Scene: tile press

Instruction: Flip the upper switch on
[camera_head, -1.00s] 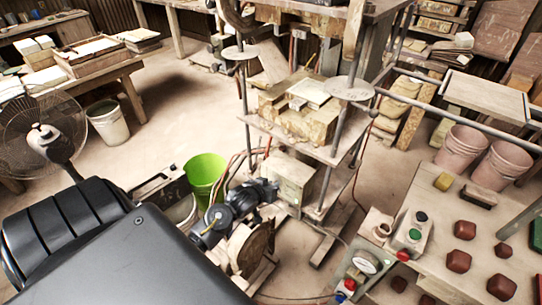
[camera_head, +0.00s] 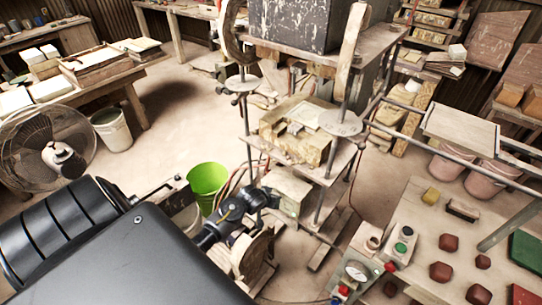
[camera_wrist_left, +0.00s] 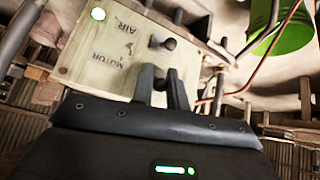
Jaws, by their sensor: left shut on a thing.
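The pale switch box (camera_head: 289,188) stands on the press's lower frame. In the left wrist view its panel (camera_wrist_left: 85,60) appears upside down, with the labels AIR and MOTOR. A dark switch knob (camera_wrist_left: 163,44) sits beside AIR. The other knob, the upper switch (camera_wrist_left: 160,84), sits beside MOTOR, low in the picture. My left gripper (camera_wrist_left: 160,88) has its fingers around this knob and is shut on it. In the head view my left gripper (camera_head: 270,196) is at the box's left side. My right gripper is not visible.
The press (camera_head: 346,150) rises around the box with posts and plates. A green bucket (camera_head: 207,178) stands to the left. Hoses run close to the panel in the wrist view. A worktable (camera_head: 420,215) with dark red blocks and a button box (camera_head: 402,242) is at right.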

